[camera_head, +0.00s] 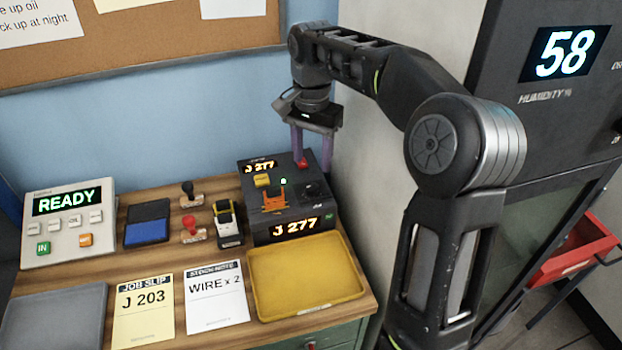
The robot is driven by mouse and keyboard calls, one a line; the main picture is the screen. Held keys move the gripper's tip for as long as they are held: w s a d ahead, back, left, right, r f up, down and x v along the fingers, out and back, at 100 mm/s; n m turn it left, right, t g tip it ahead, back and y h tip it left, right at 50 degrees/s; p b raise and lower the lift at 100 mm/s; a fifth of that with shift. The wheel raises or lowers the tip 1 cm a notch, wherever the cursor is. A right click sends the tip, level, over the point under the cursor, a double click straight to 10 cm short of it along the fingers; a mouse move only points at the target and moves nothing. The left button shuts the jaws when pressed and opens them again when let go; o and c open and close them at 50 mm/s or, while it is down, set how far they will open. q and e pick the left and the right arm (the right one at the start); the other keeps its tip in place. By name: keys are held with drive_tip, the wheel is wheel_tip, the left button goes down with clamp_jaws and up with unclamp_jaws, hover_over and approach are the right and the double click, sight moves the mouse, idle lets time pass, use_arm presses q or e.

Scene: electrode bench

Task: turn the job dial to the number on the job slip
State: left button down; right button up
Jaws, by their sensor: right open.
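The job slip (143,314) is a yellow sheet on the bench front reading J 203. A dark control box (262,212) at the back right of the bench shows J 277 on its front display (296,228) and on a smaller top display. A dark round knob (314,189), seemingly the job dial, sits at the right of its top. My right gripper (313,167) is open, pointing down over the back right of the box, close to the knob. I cannot tell whether its fingers touch anything. My left gripper is out of view.
A yellow tray (306,309) lies in front of the box, beside a white WIRE x 2 note (217,318). Stamps, an ink pad (147,232) and a READY panel (67,222) stand left. A humidity cabinet (545,110) reading 58 stands right.

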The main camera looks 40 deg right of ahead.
sight(312, 186)
wheel_tip(312, 186, down, 3)
drive_tip(key=shift+r+b, duration=0.1)
drive_tip(key=shift+b, duration=0.85)
drive_tip(key=shift+f+p, duration=0.3)
drive_tip(key=shift+f, duration=2.2)
drive_tip(key=shift+c, duration=0.4)
clamp_jaws()
